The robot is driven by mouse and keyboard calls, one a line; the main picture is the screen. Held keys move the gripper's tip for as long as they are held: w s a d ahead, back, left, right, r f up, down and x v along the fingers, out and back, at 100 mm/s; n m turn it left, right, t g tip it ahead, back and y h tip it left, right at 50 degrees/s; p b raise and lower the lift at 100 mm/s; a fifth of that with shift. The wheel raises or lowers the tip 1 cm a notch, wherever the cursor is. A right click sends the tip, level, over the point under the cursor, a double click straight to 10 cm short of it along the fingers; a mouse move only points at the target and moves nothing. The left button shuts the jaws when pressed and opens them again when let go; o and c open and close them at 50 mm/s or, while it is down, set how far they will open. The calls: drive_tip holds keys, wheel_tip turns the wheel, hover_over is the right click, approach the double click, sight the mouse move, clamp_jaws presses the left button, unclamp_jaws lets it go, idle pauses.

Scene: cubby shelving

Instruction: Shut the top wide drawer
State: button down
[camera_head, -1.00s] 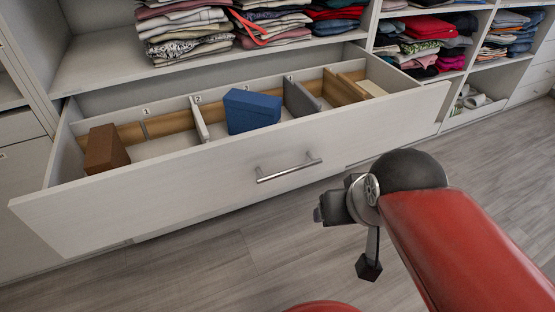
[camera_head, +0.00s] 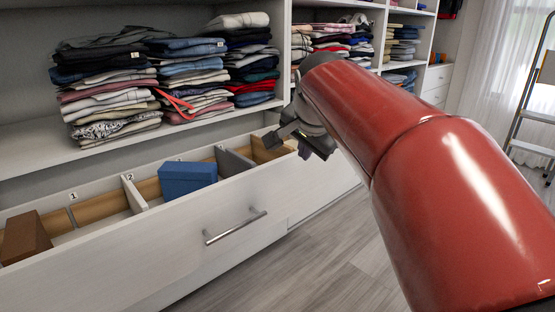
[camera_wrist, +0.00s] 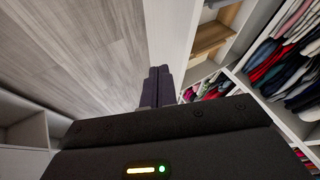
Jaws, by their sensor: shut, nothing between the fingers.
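The wide drawer (camera_head: 150,250) is pulled open, with a pale front and a metal bar handle (camera_head: 235,227). Inside are dividers, a blue box (camera_head: 187,180) and a brown box (camera_head: 25,238). My gripper (camera_head: 273,140) appears by the drawer's right end, near the top of its front, away from the handle. In the wrist view, the dark fingers (camera_wrist: 158,85) are together and empty, close to the drawer's pale front panel (camera_wrist: 168,35). Whether they touch it cannot be told.
Folded clothes (camera_head: 110,85) fill the shelf above the drawer. More cubbies with clothes (camera_head: 335,38) stand to the right. A stepladder (camera_head: 540,105) stands at the far right by a curtain. The wooden floor (camera_head: 320,275) in front of the drawer is clear.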

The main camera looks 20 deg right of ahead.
sight(287, 169)
drive_tip(key=shift+w+d+f+b, duration=0.1)
drive_tip(key=shift+w+f+b, duration=0.05)
drive_tip(key=shift+w+f, duration=1.15)
drive_tip(key=shift+w+d+f+b, duration=0.15)
drive_tip(key=shift+w+f, duration=0.85)
drive_tip(key=shift+w, duration=0.55)
drive_tip(key=shift+w+f+b, duration=0.15)
drive_tip(key=shift+w+f, duration=1)
drive_tip(key=shift+w, duration=0.3)
drive_tip(key=shift+w, duration=0.1)
